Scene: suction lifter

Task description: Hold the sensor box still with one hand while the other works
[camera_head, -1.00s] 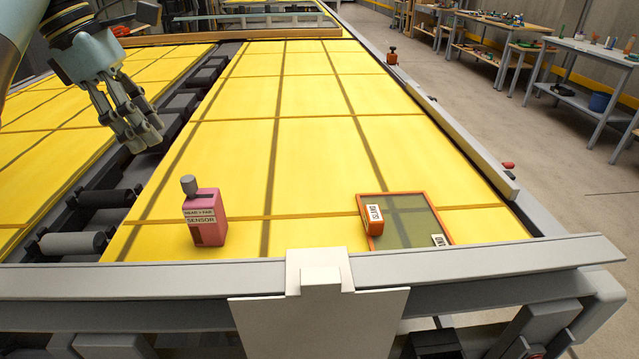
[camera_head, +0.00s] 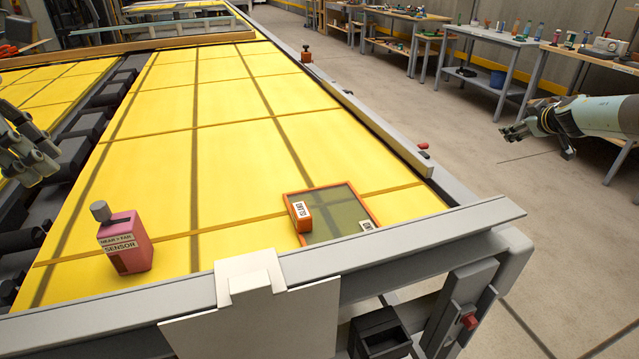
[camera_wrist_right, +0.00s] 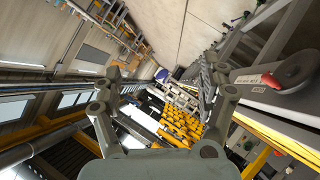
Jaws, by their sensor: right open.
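The sensor box (camera_head: 127,243) is pink with a grey knob on top and a label reading SENSOR. It stands upright on the yellow panel (camera_head: 170,200) near its front left in the head view. My left gripper (camera_head: 28,165) is at the left edge, above and left of the box and apart from it. It is partly cut off, and I cannot tell how far its fingers are apart. My right gripper (camera_head: 516,133) is at the right, over the floor and well away from the box. It is open and empty; its spread fingers show in the right wrist view (camera_wrist_right: 165,95).
An orange-rimmed tray (camera_head: 375,217) with an orange labelled block (camera_head: 300,213) sits right of the box. A grey rail (camera_head: 400,255) with a white plate (camera_head: 250,310) runs along the front. Workbenches (camera_head: 500,45) stand at the back right. The panel's middle is clear.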

